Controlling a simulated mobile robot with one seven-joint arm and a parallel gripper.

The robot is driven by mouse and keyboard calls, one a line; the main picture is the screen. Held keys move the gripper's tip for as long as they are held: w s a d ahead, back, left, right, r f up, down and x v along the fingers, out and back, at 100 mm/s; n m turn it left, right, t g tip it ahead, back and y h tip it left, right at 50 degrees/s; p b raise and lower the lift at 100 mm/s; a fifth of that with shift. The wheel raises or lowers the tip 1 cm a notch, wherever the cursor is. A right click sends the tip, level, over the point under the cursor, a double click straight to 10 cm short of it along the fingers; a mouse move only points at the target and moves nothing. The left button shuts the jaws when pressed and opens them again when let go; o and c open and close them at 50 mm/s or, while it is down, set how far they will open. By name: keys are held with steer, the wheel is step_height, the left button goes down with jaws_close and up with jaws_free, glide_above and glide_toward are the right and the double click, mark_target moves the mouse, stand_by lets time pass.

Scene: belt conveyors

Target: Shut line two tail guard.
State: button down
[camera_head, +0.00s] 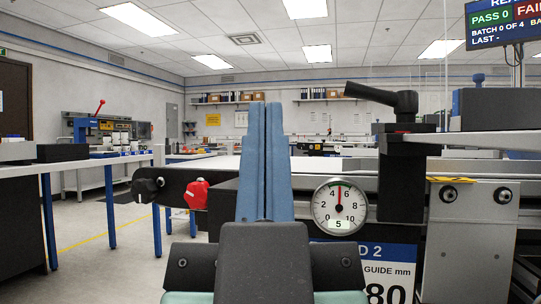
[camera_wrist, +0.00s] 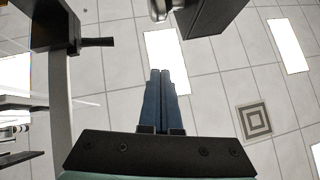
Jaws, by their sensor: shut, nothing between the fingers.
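My gripper (camera_head: 265,108) stands upright in the middle of the head view, its two blue fingers pressed together and empty. It also shows in the wrist view (camera_wrist: 160,72), against the ceiling. Behind it is a conveyor with a sign (camera_head: 372,268) partly hidden by my gripper; "D 2", "GUIDE mm" and "80" can be read. A dark bar (camera_head: 225,188) with a black knob (camera_head: 146,187) and a red knob (camera_head: 196,195) sticks out to the left at the conveyor's end. I cannot tell which part is the tail guard, or its state.
A round dial (camera_head: 339,207) and a black clamp lever (camera_head: 382,98) stand right of my gripper. A bolted metal plate (camera_head: 470,240) is farther right. A blue-legged bench (camera_head: 75,165) stands left, with open floor (camera_head: 95,265) before it. A dark block (camera_wrist: 213,22) shows overhead in the wrist view.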

steer(key=w+a+r+m+g+p, duration=0.2)
steer(key=w+r+g+p, duration=0.55)
steer(key=p, duration=1.35)
steer(key=w+a+m+g+h+p, duration=0.1)
steer(key=w+a+m+g+p, duration=0.2)
steer(key=p, duration=1.3)
steer(key=s+d+f+m+g+h+p, duration=0.1)
steer(key=s+d+f+g+h+p, duration=0.1)
steer(key=s+g+p, duration=0.6)
steer(key=s+d+f+g+h+p, duration=0.1)
steer(key=s+f+g+p, duration=0.15)
steer(key=p, duration=0.95)
steer(key=shift+t, duration=0.5)
steer(key=x, duration=0.9)
steer(key=shift+s+d+f+p, duration=0.15)
steer(key=shift+d+f+p, duration=0.1)
steer(key=shift+d+p, duration=0.1)
steer(key=shift+m+h, duration=0.3)
steer(key=shift+s+a, duration=0.1)
steer(key=shift+a, duration=0.05)
